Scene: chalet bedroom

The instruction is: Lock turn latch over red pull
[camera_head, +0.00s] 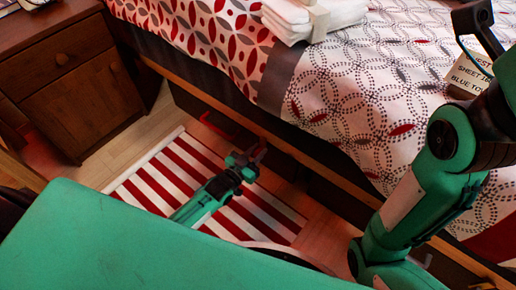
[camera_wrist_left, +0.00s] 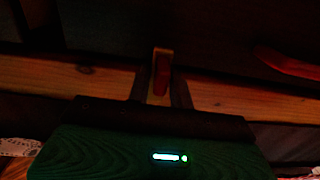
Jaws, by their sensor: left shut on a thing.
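The turn latch (camera_wrist_left: 161,73) is a small upright reddish piece with a wooden-coloured edge, in front of the wooden rail in the left wrist view. My left gripper (camera_wrist_left: 160,92) is shut on it, one dark finger on each side. In the head view my left gripper (camera_head: 249,157) is low against the bed's side, and the latch is hard to make out there. The red pull (camera_head: 217,130) is a bar on the dark drawer front, left of the gripper. It shows dimly at the right of the left wrist view (camera_wrist_left: 287,64). My right gripper cannot be made out.
The bed (camera_head: 360,90) with a patterned cover rises over the drawer. A red-and-white striped rug (camera_head: 160,185) lies on the floor below my left arm. A wooden nightstand (camera_head: 75,85) stands at the left. Folded white towels (camera_head: 312,15) and a lettered card (camera_head: 450,80) are on the bed.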

